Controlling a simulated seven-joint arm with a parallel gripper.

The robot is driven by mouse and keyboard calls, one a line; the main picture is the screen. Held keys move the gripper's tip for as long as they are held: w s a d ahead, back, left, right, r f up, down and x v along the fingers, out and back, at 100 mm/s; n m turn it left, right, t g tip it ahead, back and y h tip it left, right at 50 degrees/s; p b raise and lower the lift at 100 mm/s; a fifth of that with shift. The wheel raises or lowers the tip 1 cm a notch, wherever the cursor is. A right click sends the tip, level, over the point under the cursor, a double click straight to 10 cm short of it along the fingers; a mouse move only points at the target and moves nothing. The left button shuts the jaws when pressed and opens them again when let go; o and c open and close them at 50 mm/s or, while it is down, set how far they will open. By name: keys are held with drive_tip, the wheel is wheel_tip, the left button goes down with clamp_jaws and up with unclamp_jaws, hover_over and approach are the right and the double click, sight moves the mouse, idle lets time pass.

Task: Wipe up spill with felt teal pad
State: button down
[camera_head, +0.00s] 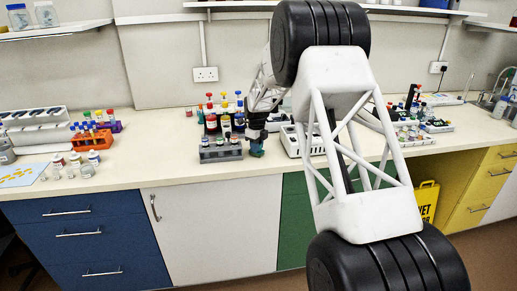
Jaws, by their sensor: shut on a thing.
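My gripper (257,138) is in the middle of the bench, pointing down, just right of a small grey rack. It is shut on a small teal pad (257,151), which shows below the fingertips close to the worktop. I cannot tell whether the pad touches the surface. I cannot make out a spill near the pad; my own arm hides part of the bench to its right.
The grey rack (220,155) with vials stands close left of my gripper, with coloured-cap bottles (225,121) behind it. A white device (293,140) is close on the right. An orange rack (92,140) stands farther left. Worktop (155,160) between them is clear.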

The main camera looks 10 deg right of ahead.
drive_tip(key=shift+w+d, duration=0.1)
drive_tip(key=shift+d, duration=2.85)
drive_tip(key=shift+w+d+f, duration=0.1)
drive_tip(key=shift+w, duration=0.95)
drive_tip(key=shift+a, duration=2.95)
drive_tip(key=shift+s+a, duration=0.1)
drive_tip(key=shift+s, duration=2.1)
drive_tip(key=shift+d, duration=3)
drive_tip(key=shift+w, duration=1.15)
drive_tip(key=shift+a, duration=2.9)
drive_tip(key=shift+w+a, duration=0.1)
drive_tip(key=shift+w, duration=1)
drive_tip(key=shift+d, duration=2.95)
drive_tip(key=shift+d+r, duration=0.1)
drive_tip(key=shift+r, duration=0.1)
wheel_tip(320, 180, up, 8)
